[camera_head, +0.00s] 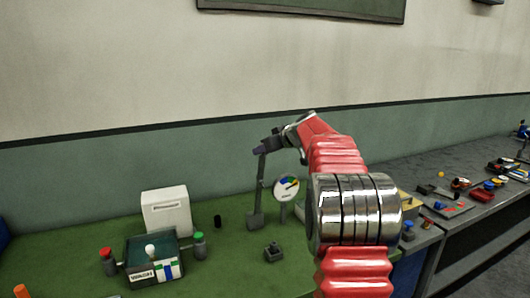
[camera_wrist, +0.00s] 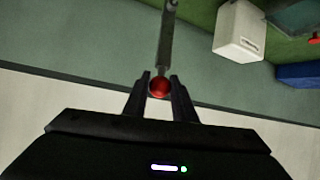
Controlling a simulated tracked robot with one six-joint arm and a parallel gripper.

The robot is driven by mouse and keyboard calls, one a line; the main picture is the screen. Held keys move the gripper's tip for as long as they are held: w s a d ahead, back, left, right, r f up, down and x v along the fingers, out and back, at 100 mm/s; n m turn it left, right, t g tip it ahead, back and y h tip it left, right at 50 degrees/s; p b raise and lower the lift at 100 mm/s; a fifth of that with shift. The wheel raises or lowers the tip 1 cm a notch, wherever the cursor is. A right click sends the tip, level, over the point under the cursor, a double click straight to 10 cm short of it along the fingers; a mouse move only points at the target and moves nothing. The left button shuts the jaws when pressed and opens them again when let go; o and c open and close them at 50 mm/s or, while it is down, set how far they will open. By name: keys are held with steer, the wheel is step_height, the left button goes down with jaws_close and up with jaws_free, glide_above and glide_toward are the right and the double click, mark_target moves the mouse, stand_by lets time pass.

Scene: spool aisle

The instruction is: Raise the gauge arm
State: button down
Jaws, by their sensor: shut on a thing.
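The gauge arm (camera_head: 259,185) is a thin grey bar that stands nearly upright from a grey block on the green bench. The round white gauge dial (camera_head: 286,187) with a coloured face is just right of it. My gripper (camera_head: 265,148) is at the bar's top end, well above the bench. In the wrist view, my gripper (camera_wrist: 160,80) is shut on the red ball knob (camera_wrist: 159,87) at the end of the grey bar (camera_wrist: 166,35). In the head view the knob is hidden by my gripper.
A white box (camera_head: 167,213) stands on the bench at left, behind a dark green unit (camera_head: 152,255) with red and green knobs beside it. A small dark block (camera_head: 273,252) lies in front of the dial. A grey bench with several coloured items is at right.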

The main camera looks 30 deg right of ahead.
steer(key=shift+w+a+r, duration=0.1)
steer(key=shift+w+a, duration=0.1)
steer(key=shift+w, duration=0.05)
steer(key=c, duration=1.7)
jaws_free()
steer(key=shift+o, duration=1.2)
steer(key=shift+d, duration=0.15)
steer(key=shift+s, duration=0.1)
steer(key=v, duration=1.3)
steer(key=shift+s, duration=0.3)
steer(key=shift+d+r, duration=0.1)
steer(key=shift+r, duration=0.05)
